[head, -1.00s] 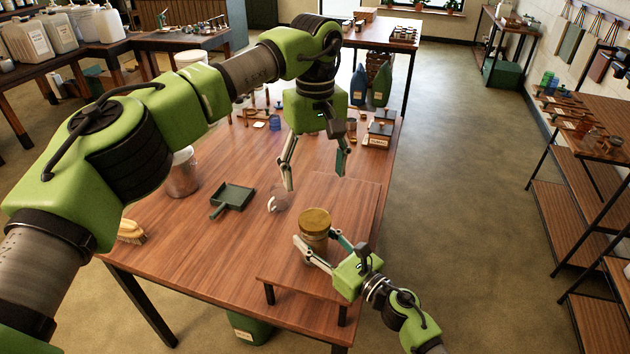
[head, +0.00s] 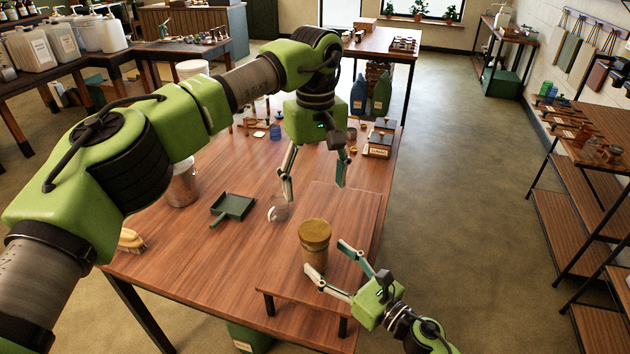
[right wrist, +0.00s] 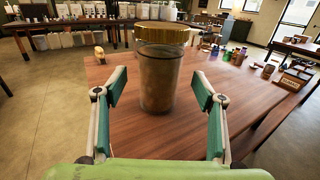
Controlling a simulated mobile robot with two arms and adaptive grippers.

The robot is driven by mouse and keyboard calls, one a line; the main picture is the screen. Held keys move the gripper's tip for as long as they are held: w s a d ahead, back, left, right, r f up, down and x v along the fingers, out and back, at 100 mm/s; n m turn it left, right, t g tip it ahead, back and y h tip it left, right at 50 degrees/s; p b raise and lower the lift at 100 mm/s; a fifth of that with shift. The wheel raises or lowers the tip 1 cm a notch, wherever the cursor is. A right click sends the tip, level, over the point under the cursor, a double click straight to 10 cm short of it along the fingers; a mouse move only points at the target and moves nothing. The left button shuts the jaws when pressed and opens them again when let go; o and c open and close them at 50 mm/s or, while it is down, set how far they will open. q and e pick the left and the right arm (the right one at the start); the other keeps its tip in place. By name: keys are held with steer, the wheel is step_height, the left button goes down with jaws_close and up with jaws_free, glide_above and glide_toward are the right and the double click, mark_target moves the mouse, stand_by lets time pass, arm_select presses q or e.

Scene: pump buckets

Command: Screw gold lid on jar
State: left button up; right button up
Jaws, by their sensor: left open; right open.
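The jar (head: 314,257) stands upright on a low wooden riser on the table, with the gold lid (head: 315,232) on its mouth. In the right wrist view the jar (right wrist: 160,82) is brownish and see-through, and the gold lid (right wrist: 162,32) sits on top; I cannot tell how tight it is. My right gripper (head: 328,261) is open beside the jar, its fingers pointing at it; in the right wrist view the fingers (right wrist: 160,98) are spread with the jar beyond them. My left gripper (head: 315,188) is open and empty, above and behind the jar.
The riser (head: 342,210) has bare room around the jar. Small items and boxes stand at the back.

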steer(key=v, duration=0.7)
steer(key=shift+a, duration=0.1)
